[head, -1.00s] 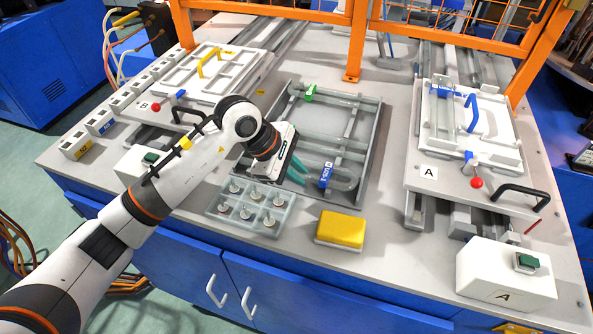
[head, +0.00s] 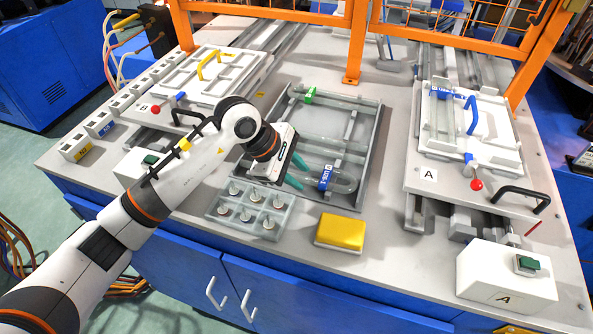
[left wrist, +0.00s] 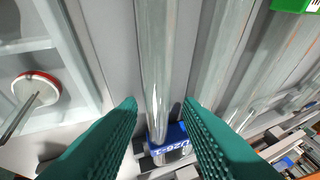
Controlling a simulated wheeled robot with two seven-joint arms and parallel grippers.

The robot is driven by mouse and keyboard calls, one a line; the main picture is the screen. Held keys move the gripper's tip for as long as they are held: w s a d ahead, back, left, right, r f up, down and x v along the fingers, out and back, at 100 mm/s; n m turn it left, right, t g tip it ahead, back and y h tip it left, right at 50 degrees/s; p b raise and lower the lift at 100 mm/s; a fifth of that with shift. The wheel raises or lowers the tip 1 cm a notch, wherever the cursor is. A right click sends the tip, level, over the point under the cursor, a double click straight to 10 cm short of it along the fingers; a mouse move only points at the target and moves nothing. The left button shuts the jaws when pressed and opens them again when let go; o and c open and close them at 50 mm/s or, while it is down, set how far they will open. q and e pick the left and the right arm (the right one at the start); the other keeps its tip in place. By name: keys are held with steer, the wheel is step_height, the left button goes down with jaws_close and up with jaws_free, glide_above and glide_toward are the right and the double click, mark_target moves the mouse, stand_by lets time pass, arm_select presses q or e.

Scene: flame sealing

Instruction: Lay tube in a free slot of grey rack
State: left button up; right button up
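The clear tube with a blue U20-1 label (head: 327,178) lies at the near end of the grey rack (head: 374,150), its rounded end to the right. Its label also shows in the left wrist view (left wrist: 170,142). My left gripper (head: 298,171) is over the rack's near left part, with its green fingers spread. In the left wrist view the fingers (left wrist: 160,115) stand on either side of the tube, with gaps visible. I cannot tell how deep the tube sits in its slot. My right gripper is not in view.
A green-marked item (head: 310,95) is at the rack's far left. A grey tray of several round pieces (head: 212,210) and a yellow block (head: 340,231) stand in front. White fixtures stand left (head: 215,72) and right (head: 500,150). An orange frame (head: 352,60) rises behind.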

arm_select(q)
steer(key=b+v, duration=0.3)
steer(key=v, duration=0.9)
steer(key=shift+f, duration=0.1)
